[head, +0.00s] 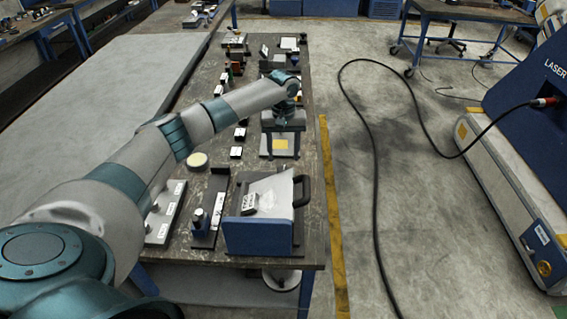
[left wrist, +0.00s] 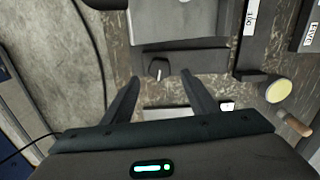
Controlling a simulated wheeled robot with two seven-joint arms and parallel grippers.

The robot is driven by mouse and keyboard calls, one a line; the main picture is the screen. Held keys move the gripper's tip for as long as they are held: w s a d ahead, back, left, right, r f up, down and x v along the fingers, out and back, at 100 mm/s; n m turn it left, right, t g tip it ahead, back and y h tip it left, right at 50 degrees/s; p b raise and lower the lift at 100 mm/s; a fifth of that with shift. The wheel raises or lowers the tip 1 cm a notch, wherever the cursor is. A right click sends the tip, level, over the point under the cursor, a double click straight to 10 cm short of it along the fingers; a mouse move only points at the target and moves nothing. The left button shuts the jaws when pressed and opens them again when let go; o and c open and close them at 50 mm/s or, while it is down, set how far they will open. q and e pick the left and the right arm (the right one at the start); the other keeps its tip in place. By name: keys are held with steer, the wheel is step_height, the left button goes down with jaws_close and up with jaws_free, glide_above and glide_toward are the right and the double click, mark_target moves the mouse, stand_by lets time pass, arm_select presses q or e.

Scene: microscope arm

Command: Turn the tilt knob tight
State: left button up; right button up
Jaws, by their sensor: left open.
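A small dark knob (left wrist: 158,69) with a pale edge shows in the left wrist view, close to a grey panel. It appears between and just beyond the fingertips of my left gripper (left wrist: 160,76). The fingers are spread and nothing is held; their height above the knob is hard to tell. In the head view my left gripper (head: 284,152) points down over the workbench, beyond the blue box. I cannot make out the knob for certain in the head view. My right gripper is in neither view.
The workbench (head: 312,168) carries a blue box (head: 258,238) with a grey sloping top and a black handle (head: 302,190). A round pale disc (head: 197,160) and several small parts lie to the left.

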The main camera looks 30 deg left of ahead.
mark_target(283, 169)
arm_select(q)
steer(key=shift+f+p, duration=0.55)
steer(key=shift+f, duration=2.45)
steer(key=c, duration=1.1)
